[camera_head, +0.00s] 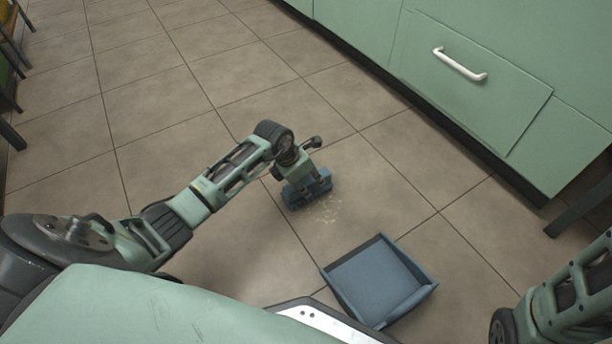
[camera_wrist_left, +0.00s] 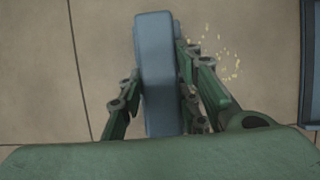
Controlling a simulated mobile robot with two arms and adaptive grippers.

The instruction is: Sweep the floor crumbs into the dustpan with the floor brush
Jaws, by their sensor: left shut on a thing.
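My left gripper (camera_head: 303,176) is shut on the blue-grey floor brush (camera_head: 308,188) and holds it low at the floor. In the left wrist view the brush (camera_wrist_left: 157,70) stands between the fingers of the left gripper (camera_wrist_left: 160,90). Pale crumbs (camera_head: 328,208) lie scattered on the floor beside the brush, on its dustpan side; they also show in the left wrist view (camera_wrist_left: 225,62). The blue-grey dustpan (camera_head: 431,290) lies on the floor, apart from the crumbs, its inside looking empty. My right arm shows at the lower right; its gripper is out of view.
Green cabinets (camera_head: 365,28) with a white-handled drawer (camera_head: 478,85) line the upper right. Dark furniture legs (camera_head: 12,135) stand at the left edge, and another dark leg (camera_head: 580,207) at the right. The tiled floor (camera_head: 160,90) is open beyond the brush.

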